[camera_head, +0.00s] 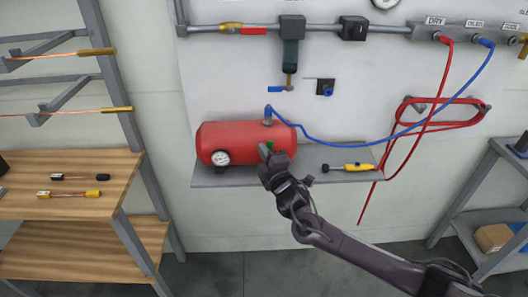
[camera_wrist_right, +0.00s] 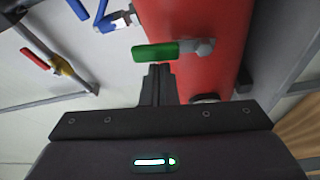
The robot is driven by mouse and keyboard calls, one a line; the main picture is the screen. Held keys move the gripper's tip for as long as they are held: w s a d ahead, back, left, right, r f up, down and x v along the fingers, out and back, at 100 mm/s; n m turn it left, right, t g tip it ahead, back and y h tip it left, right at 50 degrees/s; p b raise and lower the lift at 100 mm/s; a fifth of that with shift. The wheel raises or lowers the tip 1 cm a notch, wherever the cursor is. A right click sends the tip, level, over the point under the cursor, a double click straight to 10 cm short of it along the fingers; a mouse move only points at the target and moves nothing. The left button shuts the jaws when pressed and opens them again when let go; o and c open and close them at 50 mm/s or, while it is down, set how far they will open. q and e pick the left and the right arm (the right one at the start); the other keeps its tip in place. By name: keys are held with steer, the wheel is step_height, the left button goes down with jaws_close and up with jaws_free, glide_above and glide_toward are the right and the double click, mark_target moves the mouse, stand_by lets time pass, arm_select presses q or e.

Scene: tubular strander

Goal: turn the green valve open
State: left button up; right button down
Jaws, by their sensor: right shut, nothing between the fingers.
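The green valve (camera_wrist_right: 155,52) is a small green lever on a grey fitting on the side of the red tank (camera_head: 225,138). It shows close up in the right wrist view, and partly in the head view beside my gripper. The red tank also fills the middle of the right wrist view (camera_wrist_right: 185,22). My right gripper (camera_head: 265,150) is in front of the tank's right part. In the right wrist view its shut, empty fingers (camera_wrist_right: 159,70) point at the green lever, with the tips just below it. I cannot tell whether they touch. My left gripper is not in view.
The tank sits on a grey wall shelf (camera_head: 225,181) with a yellow tool (camera_head: 350,168) to the right. A blue hose (camera_head: 335,144) runs from the tank top to the right. A wooden bench (camera_head: 90,205) stands at the left. Red hose (camera_head: 415,125) hangs coiled at the right.

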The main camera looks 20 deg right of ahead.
steer(key=shift+d, duration=0.1)
steer(key=shift+m+b, duration=0.3)
steer(key=shift+m, duration=0.1)
